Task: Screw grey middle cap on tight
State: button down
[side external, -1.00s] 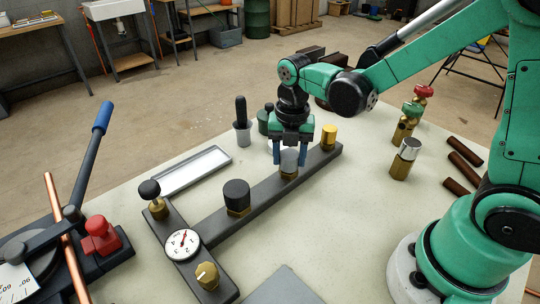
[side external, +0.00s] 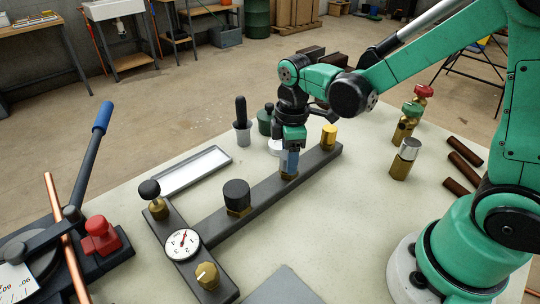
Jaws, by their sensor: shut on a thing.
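The manifold bar (side external: 262,192) runs diagonally across the table with three capped ports. The grey middle cap (side external: 284,163) sits upright on its brass fitting (side external: 289,176). My gripper (side external: 290,164) points straight down over it and is shut on it. The black cap (side external: 237,194) stands on the port to the left.
A pressure gauge (side external: 182,243), a black knob (side external: 150,190) and a brass knob (side external: 207,274) are at the bar's left end. A white tray (side external: 196,168) lies behind. A silver-topped brass fitting (side external: 405,158) stands right. The table between it and the bar is clear.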

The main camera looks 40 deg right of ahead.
jog(key=m, duration=1.5)
jog(key=shift+m, duration=0.3)
jog(key=shift+c, duration=2.4)
grip_release()
jog(key=shift+r, duration=3.5)
